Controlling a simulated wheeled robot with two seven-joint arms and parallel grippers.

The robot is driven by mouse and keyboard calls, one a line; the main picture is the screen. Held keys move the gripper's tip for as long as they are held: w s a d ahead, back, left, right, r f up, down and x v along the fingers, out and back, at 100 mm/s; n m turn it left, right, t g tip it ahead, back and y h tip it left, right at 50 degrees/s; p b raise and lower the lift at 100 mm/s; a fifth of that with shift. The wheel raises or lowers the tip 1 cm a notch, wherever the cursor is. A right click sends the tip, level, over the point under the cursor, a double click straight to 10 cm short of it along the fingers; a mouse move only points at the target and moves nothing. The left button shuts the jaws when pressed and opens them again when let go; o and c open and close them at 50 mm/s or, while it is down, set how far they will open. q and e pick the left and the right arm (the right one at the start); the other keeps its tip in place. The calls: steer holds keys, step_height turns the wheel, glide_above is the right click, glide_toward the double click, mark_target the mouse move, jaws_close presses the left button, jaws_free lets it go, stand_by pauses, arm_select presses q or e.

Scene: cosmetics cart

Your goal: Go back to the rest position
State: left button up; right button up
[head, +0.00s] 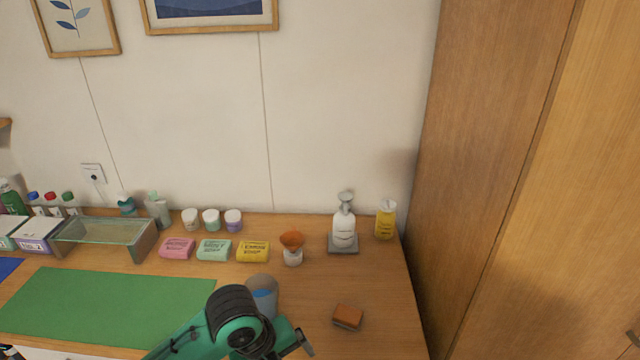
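One of my teal and black arms (236,318) rises into the bottom middle of the head view, in front of the table's near edge. A small dark piece shows at the bottom left corner, too cut off to identify.
The wooden table (380,320) holds a green mat (110,305), several soaps (214,250), a glass shelf (105,232), a blue-grey cup (262,290) close behind my arm, a brush (292,248), a pump bottle (344,228), a yellow bottle (386,220) and a brown block (348,316). A wooden cabinet (500,150) stands right.

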arm_select(q)
steer(key=s+a+f+n+t+y, duration=0.1)
steer(key=s+a+f+n, duration=0.55)
steer(key=n, duration=0.75)
steer(key=s+a+f+n+t+y, duration=0.15)
steer(key=s+a+f+n, duration=0.25)
steer(key=s+a+n, duration=0.8)
step_height(320, 180, down, 31)
steer(key=w+d+n+g, duration=0.1)
steer(key=d+n+g, duration=0.1)
steer(key=d, duration=0.1)
steer(key=s+a+f, duration=0.1)
steer(key=s+f, duration=0.8)
steer(key=s+a+f, duration=0.2)
steer(key=s+f, duration=0.8)
steer(key=shift+a+f+g+y, duration=0.25)
steer(key=shift+a+g+y, duration=0.1)
steer(key=shift+g, duration=0.1)
steer(key=shift+d, duration=0.1)
